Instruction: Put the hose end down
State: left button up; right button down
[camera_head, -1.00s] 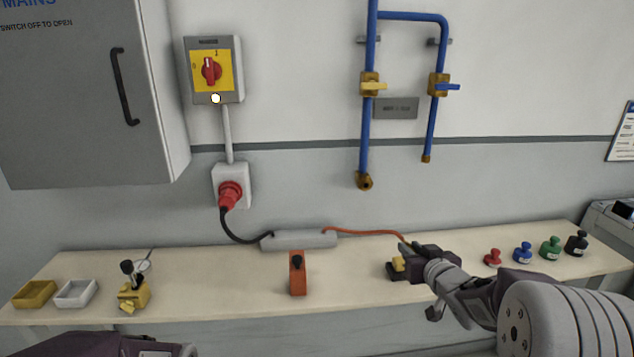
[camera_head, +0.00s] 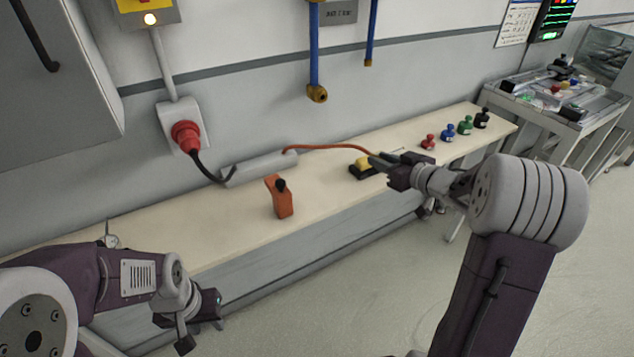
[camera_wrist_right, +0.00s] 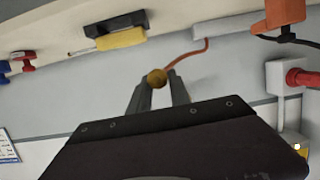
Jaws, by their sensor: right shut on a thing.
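The orange hose (camera_head: 330,147) runs from a grey box (camera_head: 260,167) on the bench to my right gripper (camera_head: 378,160). In the right wrist view, my right gripper (camera_wrist_right: 157,92) is shut on the hose end (camera_wrist_right: 157,77), a round brass-coloured tip, with the hose (camera_wrist_right: 190,53) curving away from it. The hose end is held near the wall side of the bench (camera_head: 210,228), apparently above its surface. My left gripper (camera_head: 195,318) is low at the left, in front of the bench edge. Its jaw opening is not clear.
Several coloured knobbed pieces (camera_head: 447,133) stand to the right. Bare bench lies between the orange stand and the yellow block.

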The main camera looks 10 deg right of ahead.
jog(key=shift+d+f, duration=0.1)
jog(key=shift+d, duration=0.35)
jog(key=shift+w+a+f, duration=0.15)
jog(key=shift+f, duration=0.05)
jog(key=b, duration=0.6)
send_over(338, 189)
notch_tip(338, 189, down, 7)
jog(key=shift+r, duration=0.2)
jog(key=shift+w+a, duration=0.1)
notch_tip(338, 189, down, 4)
jog(key=shift+f+b, duration=0.1)
jog(key=shift+b, duration=0.85)
